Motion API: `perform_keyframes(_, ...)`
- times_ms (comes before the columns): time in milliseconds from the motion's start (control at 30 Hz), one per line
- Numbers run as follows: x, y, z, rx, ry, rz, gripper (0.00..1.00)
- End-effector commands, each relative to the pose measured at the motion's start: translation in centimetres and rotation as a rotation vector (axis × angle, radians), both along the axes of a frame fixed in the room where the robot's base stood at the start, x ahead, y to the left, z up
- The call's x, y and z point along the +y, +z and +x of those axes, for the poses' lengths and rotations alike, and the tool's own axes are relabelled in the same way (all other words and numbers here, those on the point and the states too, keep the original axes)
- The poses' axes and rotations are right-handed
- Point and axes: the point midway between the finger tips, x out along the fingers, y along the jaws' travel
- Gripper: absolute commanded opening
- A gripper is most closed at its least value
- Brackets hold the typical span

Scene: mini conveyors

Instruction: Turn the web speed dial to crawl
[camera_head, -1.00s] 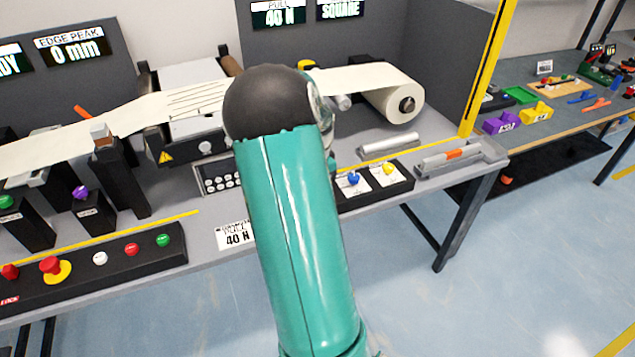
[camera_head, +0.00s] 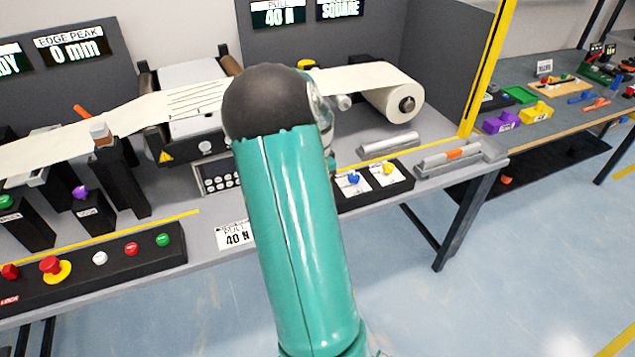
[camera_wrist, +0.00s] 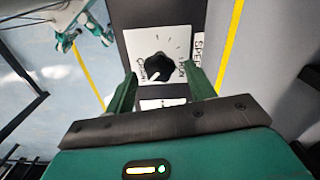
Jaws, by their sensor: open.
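The web speed dial (camera_wrist: 158,67) is a black round knob on a white plate (camera_wrist: 145,42) with printed marks, seen in the wrist view. A word that looks like "CRAWL" is printed at its lower left, and a word I cannot read surely at its right. A pale mark shows at the knob's lower left edge. My gripper (camera_wrist: 160,72) is open, with one green finger on each side of the knob. I cannot tell whether either finger touches it. In the head view my arm hides the gripper and this dial.
In the head view, a blue knob (camera_head: 353,179) and a yellow knob (camera_head: 388,168) sit on the panel right of my arm. A button box (camera_head: 120,262) lies along the left front edge. A paper roll (camera_head: 392,104) stands behind. A yellow stripe (camera_wrist: 231,42) runs beside the dial panel.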

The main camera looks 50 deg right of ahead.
Motion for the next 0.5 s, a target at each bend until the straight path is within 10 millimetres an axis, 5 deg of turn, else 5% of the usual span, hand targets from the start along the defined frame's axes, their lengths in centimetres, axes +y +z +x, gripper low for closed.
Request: perform_keyframes(500,-0.1,9.8,0.1,-0.004,0.0,-0.004,0.54)
